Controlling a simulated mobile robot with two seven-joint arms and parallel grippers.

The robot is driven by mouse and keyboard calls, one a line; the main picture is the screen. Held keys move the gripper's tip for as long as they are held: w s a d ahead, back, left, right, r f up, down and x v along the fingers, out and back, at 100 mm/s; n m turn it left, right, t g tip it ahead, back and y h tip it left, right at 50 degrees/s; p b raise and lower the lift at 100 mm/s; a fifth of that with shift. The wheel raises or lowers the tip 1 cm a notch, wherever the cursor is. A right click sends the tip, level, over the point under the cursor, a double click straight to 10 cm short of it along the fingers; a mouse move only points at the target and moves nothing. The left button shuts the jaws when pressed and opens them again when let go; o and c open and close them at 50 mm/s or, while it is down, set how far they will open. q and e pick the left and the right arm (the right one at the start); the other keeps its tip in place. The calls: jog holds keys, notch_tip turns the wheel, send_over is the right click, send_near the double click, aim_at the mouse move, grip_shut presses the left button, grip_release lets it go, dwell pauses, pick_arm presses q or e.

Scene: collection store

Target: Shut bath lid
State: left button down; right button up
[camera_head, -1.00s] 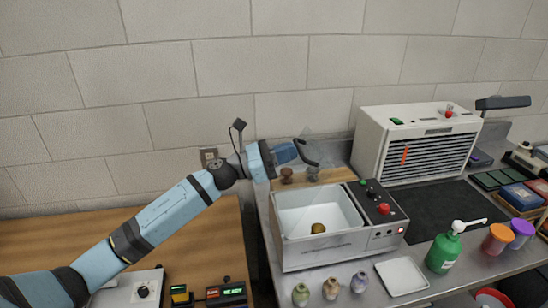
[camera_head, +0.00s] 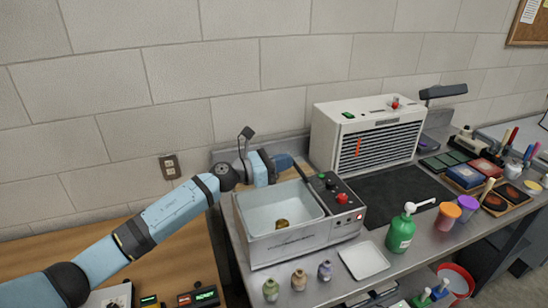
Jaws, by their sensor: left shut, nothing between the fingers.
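The bath (camera_head: 292,243) is a white and grey rectangular tub on the metal bench, with a control panel on its right side. A small brown-gold object (camera_head: 281,223) is inside. The lid is clear and hard to make out. A faint bluish tint covers the opening, but I cannot tell whether the lid lies flat or is tilted. My left gripper (camera_head: 300,172) is at the bath's back edge, dark fingers shut and pointing down to the right, with nothing seen between them. Whether it touches the lid is unclear. My right gripper is not in view.
The control panel (camera_head: 335,193) has a red knob. A white vented unit (camera_head: 368,137) stands behind to the right. Several small vases (camera_head: 298,279), a white tray (camera_head: 364,260) and a green pump bottle (camera_head: 401,233) stand in front and right. A dark mat (camera_head: 400,194) is bare.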

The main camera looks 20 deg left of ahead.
aim_at(292, 179)
pick_arm(q)
jog(key=shift+g+y, duration=0.4)
jog(key=shift+y, duration=0.1)
jog(key=w+d+f, duration=0.1)
jog(key=d+f+b, duration=0.1)
jog(key=f, duration=0.1)
jog(key=shift+w+d, duration=0.2)
jog(key=shift+w, duration=0.15)
jog(key=f+b, duration=0.1)
jog(key=d+f+b, duration=0.1)
jog(key=w+f, duration=0.1)
jog(key=shift+d+f+b, duration=0.25)
jog(key=shift+b, duration=0.15)
jog(key=shift+w+d+f+b, duration=0.2)
jog(key=shift+w+f+b, duration=0.1)
jog(key=shift+f+b, duration=0.45)
jog(key=shift+s+f, duration=0.1)
